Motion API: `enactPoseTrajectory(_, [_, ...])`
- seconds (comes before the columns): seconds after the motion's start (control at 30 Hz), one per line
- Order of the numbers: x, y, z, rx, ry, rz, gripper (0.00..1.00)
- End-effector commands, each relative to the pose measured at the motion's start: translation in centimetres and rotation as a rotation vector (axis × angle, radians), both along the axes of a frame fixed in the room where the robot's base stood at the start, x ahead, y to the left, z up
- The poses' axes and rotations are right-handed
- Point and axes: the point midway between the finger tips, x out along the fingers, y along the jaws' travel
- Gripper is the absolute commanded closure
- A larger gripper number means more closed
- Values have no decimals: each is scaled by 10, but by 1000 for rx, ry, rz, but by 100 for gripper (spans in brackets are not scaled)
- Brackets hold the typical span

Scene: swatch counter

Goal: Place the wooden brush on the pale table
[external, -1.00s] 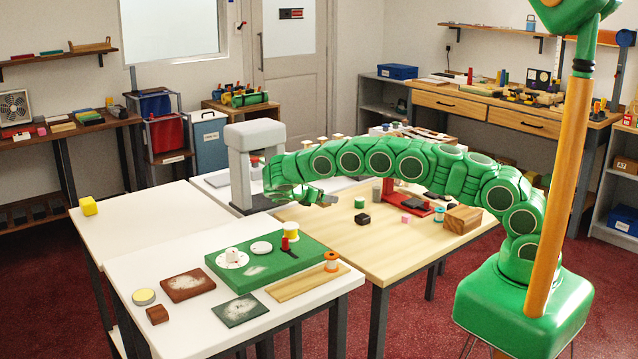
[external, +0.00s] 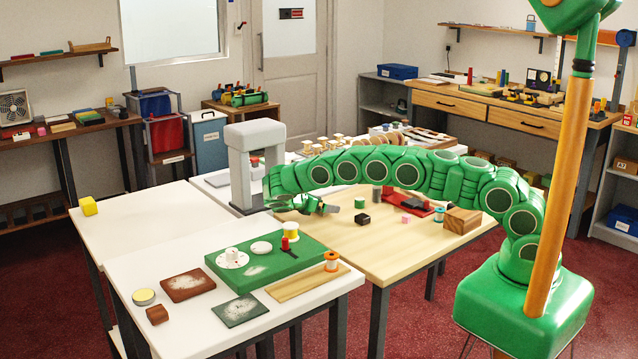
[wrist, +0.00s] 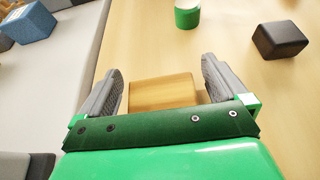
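A plain wooden block (wrist: 162,92), perhaps the wooden brush, lies between the fingers of my gripper (wrist: 162,88) in the wrist view. Narrow gaps show on both sides of it, and its near end is hidden behind the gripper. No bristles show. My gripper is open. In the external view my gripper (external: 326,208) is low over the left part of the pale wood-topped table (external: 385,245), and the block is not clear there. The wrist view shows this table's bare top (wrist: 235,75) around the block.
A green cylinder (external: 360,203) and a black block (external: 363,218) stand just right of my gripper. A grey press (external: 243,165) is close on the left. A wooden block (external: 463,219) sits at the table's right end. White tables (external: 140,215) adjoin; the wood table's front is clear.

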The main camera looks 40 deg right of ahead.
Motion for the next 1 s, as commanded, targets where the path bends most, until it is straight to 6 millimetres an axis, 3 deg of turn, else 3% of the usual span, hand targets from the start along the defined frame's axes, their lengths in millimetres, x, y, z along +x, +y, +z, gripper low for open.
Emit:
enactPoseTrajectory(0.27, [0, 1, 3, 0, 0, 0, 1])
enactPoseTrajectory(0.7, [0, 49, 21, 1, 1, 1, 1])
enactPoseTrajectory(1.0, [0, 67, 30, 1, -1, 2, 1])
